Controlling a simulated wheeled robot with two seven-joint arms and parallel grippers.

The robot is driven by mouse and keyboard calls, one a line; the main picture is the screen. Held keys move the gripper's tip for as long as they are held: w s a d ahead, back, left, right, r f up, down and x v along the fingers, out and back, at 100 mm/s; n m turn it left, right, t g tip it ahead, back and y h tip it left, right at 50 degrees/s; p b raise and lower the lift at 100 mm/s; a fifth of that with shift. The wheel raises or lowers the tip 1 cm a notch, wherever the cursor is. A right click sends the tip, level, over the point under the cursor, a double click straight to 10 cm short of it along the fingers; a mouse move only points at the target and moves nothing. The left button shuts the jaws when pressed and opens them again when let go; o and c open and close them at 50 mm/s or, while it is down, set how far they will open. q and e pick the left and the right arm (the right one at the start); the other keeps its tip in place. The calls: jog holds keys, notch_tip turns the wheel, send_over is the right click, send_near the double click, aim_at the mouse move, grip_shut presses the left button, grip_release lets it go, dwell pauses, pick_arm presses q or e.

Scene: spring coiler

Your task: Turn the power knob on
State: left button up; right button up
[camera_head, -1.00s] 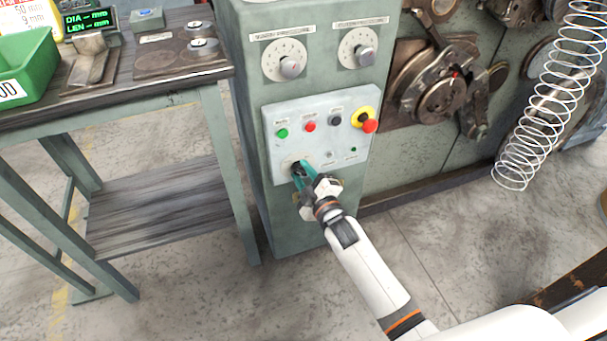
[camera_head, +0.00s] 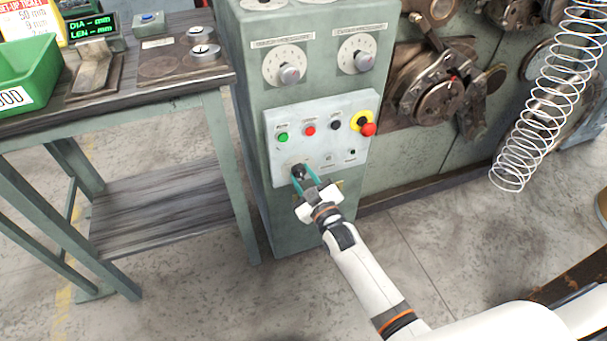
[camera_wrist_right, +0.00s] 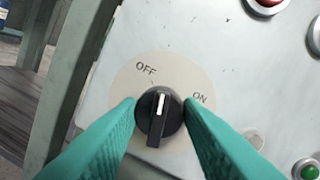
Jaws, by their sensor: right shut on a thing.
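The power knob (camera_wrist_right: 158,117) is a black rotary knob with a white mark, on a round plate (camera_wrist_right: 122,85) lettered OFF and ON. In the right wrist view its white mark points between the two words, nearer OFF. My right gripper (camera_wrist_right: 160,112) has its teal fingers on both sides of the knob, shut on it. In the head view the knob (camera_head: 298,172) shows at the lower left of the grey control panel (camera_head: 345,145), with my right gripper (camera_head: 304,178) reaching it from below. My left gripper is out of view.
Green (camera_head: 283,137) and red (camera_head: 310,131) buttons and a red emergency stop (camera_head: 368,129) sit above the knob. A workbench (camera_head: 150,92) stands left, and a wire spring (camera_head: 545,100) hangs at right.

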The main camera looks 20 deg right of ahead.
jog(key=m, duration=0.3)
jog(key=shift+p, duration=0.3)
jog(key=m, duration=0.3)
jog(key=shift+f+t+h, duration=0.1)
jog(key=shift+t+h, duration=0.2)
jog(key=m+p, duration=0.1)
jog(key=m, duration=0.2)
jog(key=shift+a+m+h, duration=0.1)
jog(key=shift+m+h, duration=0.2)
jog(key=shift+m, duration=0.1)
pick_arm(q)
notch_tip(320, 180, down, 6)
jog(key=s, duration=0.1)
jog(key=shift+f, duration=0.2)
pick_arm(e)
jog(key=shift+f+m+h, duration=0.1)
jog(key=shift+m+h, duration=0.3)
jog(key=shift+m, duration=1.3)
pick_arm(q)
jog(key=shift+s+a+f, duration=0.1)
pick_arm(e)
jog(key=o, duration=1)
